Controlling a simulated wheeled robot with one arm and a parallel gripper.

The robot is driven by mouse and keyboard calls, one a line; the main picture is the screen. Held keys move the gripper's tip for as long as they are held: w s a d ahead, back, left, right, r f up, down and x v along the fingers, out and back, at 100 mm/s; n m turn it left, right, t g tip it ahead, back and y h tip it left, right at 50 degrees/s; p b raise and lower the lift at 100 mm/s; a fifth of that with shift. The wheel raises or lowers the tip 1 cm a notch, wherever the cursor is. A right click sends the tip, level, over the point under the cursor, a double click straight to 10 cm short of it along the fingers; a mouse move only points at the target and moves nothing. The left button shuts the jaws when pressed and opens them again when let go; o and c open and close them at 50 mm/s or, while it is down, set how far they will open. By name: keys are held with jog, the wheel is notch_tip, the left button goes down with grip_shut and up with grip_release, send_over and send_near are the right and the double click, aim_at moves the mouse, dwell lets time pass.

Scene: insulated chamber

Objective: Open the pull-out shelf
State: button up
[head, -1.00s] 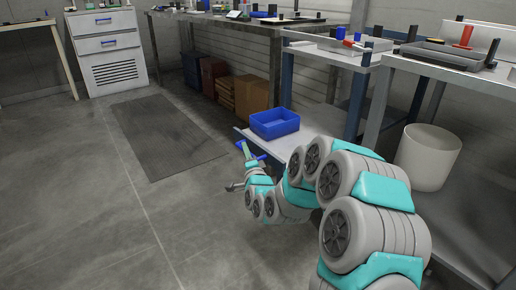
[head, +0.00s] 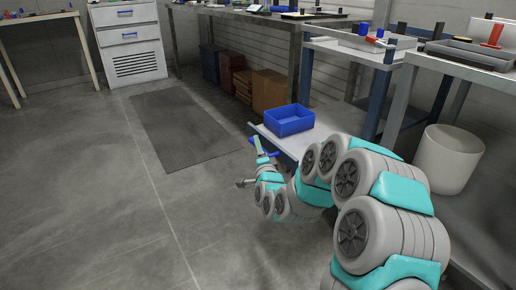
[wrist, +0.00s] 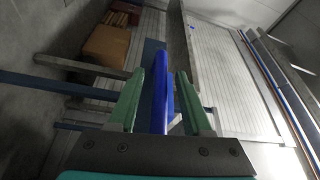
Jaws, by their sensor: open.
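The pull-out shelf (head: 318,133) is a pale low board at the right, with a blue bin (head: 290,120) standing on it. A blue bar handle (head: 266,155) shows at its front beside my gripper (head: 257,157). In the wrist view, the long blue handle (wrist: 160,95) runs between the two green fingers of my gripper (wrist: 161,76). The fingers are open, with visible gaps on both sides of the handle. The bin is out of the wrist view. My arm hides part of the shelf's front edge in the head view.
A frame with a table top (head: 345,48) stands above the shelf. A white bucket (head: 447,158) is at the right. Boxes (head: 270,92) stand under the back bench. A drawer cabinet (head: 128,42) is at the back left. The floor and dark mat (head: 180,130) to the left are clear.

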jog(key=shift+s+d, duration=0.25)
jog(key=shift+s, duration=0.3)
jog(key=b+v, duration=0.6)
jog(key=shift+s+b, duration=0.3)
jog(key=shift+b, duration=0.1)
jog(key=shift+f, duration=0.1)
jog(key=shift+a, duration=0.1)
